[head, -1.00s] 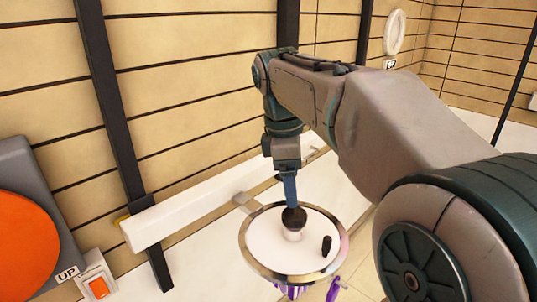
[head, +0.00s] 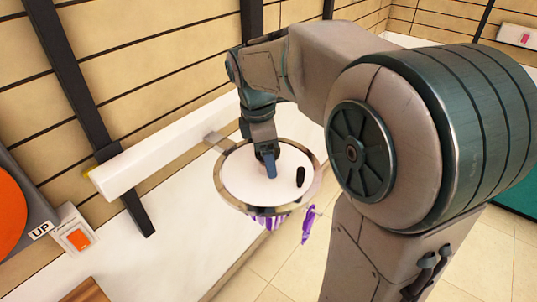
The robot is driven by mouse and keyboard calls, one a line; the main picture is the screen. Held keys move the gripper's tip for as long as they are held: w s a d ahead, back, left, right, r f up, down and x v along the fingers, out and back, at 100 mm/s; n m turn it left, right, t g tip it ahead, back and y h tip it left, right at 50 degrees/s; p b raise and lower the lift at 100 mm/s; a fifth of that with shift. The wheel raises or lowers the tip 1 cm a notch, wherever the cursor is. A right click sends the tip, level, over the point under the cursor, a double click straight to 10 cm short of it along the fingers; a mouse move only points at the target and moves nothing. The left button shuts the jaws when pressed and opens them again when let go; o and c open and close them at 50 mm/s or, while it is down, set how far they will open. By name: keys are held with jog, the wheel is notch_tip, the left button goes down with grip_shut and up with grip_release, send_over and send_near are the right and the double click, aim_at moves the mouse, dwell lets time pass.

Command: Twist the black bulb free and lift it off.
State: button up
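The chandelier is a round white disc (head: 235,185) with a shiny metal rim, below my arm in the head view. My gripper (head: 269,172) points down over the middle of the disc, its blue-grey finger tip close to the white surface. The finger gap does not show, so I cannot tell whether it is open or shut. The round black bulb in its white socket does not show now; the gripper covers the middle of the disc. A small black piece (head: 300,176) stands on the disc to the right of the gripper, apart from it.
Purple crystals (head: 308,224) hang under the disc's rim. A long white beam (head: 165,150) runs along the slatted wall behind. Open tiled floor (head: 275,265) lies below.

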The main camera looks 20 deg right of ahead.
jog(key=shift+d+f, duration=0.1)
jog(key=shift+f, duration=0.35)
jog(key=c, duration=1.1)
jog(key=shift+o, duration=0.2)
jog(key=shift+n+t+p, duration=0.3)
jog(key=shift+n+p, duration=0.05)
jog(key=shift+n, duration=1.55)
jog(key=shift+r+n+p, duration=0.1)
jog(key=shift+n+p, duration=0.25)
jog(key=shift+n, duration=1.55)
jog(key=shift+t, duration=0.3)
jog(key=shift+n+y+p, duration=0.3)
jog(key=shift+n+p, duration=0.25)
jog(key=shift+n, duration=1.15)
